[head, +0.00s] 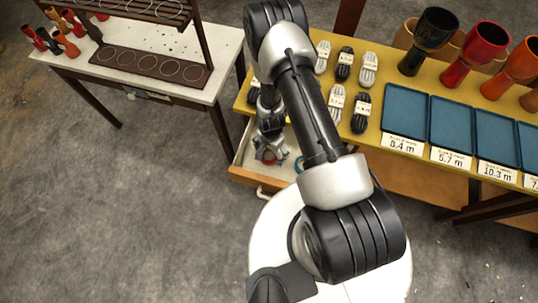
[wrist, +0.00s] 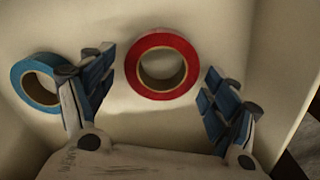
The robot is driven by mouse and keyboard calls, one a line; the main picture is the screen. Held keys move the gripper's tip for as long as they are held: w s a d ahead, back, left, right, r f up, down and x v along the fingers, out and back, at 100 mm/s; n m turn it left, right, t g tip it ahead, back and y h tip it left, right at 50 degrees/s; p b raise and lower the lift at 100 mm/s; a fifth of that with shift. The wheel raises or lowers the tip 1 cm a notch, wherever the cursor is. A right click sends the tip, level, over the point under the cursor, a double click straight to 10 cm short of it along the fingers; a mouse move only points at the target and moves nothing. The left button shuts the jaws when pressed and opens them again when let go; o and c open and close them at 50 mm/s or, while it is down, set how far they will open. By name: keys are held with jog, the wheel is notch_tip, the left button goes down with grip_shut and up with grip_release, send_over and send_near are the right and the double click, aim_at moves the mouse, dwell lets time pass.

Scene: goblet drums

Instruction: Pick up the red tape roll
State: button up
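The red tape roll (wrist: 161,37) lies flat in an open drawer, in the upper middle of the wrist view. My gripper (wrist: 158,77) is open, with its blue-padded fingers on either side of the roll and a gap between them and it. The roll lies near the fingertips' far side, and neither finger is seen touching it. A blue tape roll (wrist: 22,74) lies to the left, partly hidden behind the left finger. In the head view my gripper (head: 270,160) is down inside the drawer (head: 239,172), and part of the red roll is hidden by it.
The drawer's wall runs along the right of the wrist view. Above the drawer, the yellow table (head: 376,146) holds labelled grey and black items, blue trays (head: 404,114) and goblet drums (head: 474,55). A white table (head: 199,90) with a dark rack stands at left.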

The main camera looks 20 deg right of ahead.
jog(key=c, duration=1.1)
